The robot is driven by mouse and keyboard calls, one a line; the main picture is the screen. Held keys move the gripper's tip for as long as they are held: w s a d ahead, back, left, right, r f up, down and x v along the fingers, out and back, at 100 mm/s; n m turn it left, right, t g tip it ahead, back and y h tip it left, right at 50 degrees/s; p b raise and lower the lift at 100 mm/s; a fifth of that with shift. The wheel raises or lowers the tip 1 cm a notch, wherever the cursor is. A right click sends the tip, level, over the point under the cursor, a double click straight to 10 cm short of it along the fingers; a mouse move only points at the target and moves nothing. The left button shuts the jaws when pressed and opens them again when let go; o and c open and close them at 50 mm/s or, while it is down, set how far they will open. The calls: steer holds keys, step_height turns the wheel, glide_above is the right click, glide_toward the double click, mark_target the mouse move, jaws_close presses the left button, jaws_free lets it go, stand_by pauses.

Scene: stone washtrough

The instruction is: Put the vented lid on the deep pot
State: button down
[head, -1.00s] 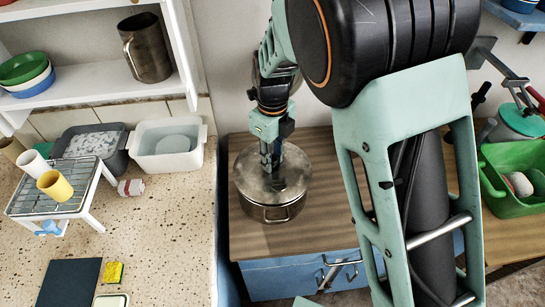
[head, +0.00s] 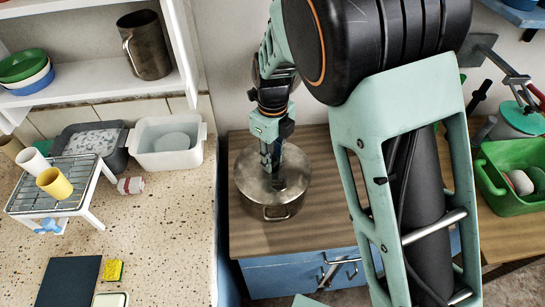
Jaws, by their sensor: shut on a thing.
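The deep pot (head: 278,213) is a metal pot with side handles. It stands on the wooden top of the blue cabinet, left of its middle. The vented lid (head: 296,181) is a round metal disc lying level over the pot's mouth. Its rim looks in line with the pot's rim; I cannot tell whether it is fully seated. My gripper (head: 271,176) points down at the lid's middle and is shut on the lid, probably at its knob, which my fingers hide. Any vents are too small to make out.
My arm covers much of the wooden top (head: 325,215). A green bin (head: 510,190) stands at the right. At the left, the speckled counter (head: 160,235) holds a wire rack (head: 75,172) with cups and a white tub (head: 170,158). The wood right of the pot looks clear.

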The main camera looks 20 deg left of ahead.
steer(key=shift+f, duration=0.15)
stand_by(0.8)
steer(key=c, duration=1.5)
jaws_free()
steer(key=shift+c, duration=0.2)
steer(key=shift+o, duration=0.4)
steer(key=o, duration=0.4)
steer(key=shift+r+p, duration=2.95)
steer(key=shift+r, duration=0.6)
